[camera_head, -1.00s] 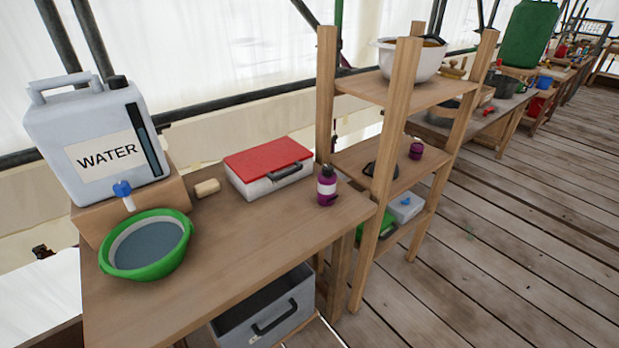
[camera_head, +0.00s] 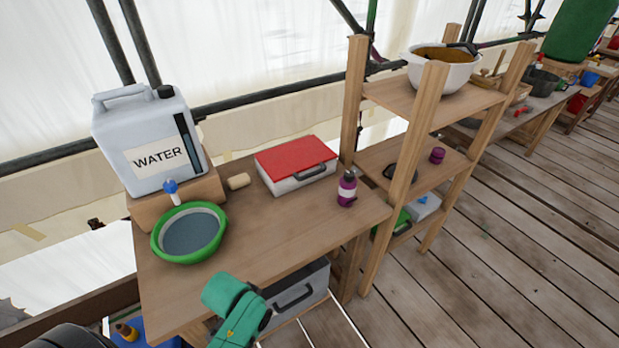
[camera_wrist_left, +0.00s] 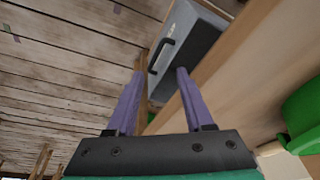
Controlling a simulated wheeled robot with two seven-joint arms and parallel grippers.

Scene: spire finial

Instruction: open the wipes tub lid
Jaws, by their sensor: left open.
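No tub is clearly marked as wipes, so I cannot tell which thing it is. A white case with a red lid (camera_head: 295,158) and a dark handle sits shut at the back of the wooden table (camera_head: 270,225). A small white box with a blue part (camera_head: 424,206) is on the low shelf of the rack. My left arm comes in at the bottom of the head view, in front of the table. In the left wrist view my left gripper (camera_wrist_left: 159,72) is open and empty, its purple fingers apart. My right gripper is not in view.
A water canister (camera_head: 150,145) stands behind a green bowl (camera_head: 188,232). A purple bottle (camera_head: 347,188) is near the table's right end. A grey box with a handle (camera_head: 297,288) is under the table; it also shows in the wrist view (camera_wrist_left: 190,45). A wooden rack (camera_head: 430,95) stands right.

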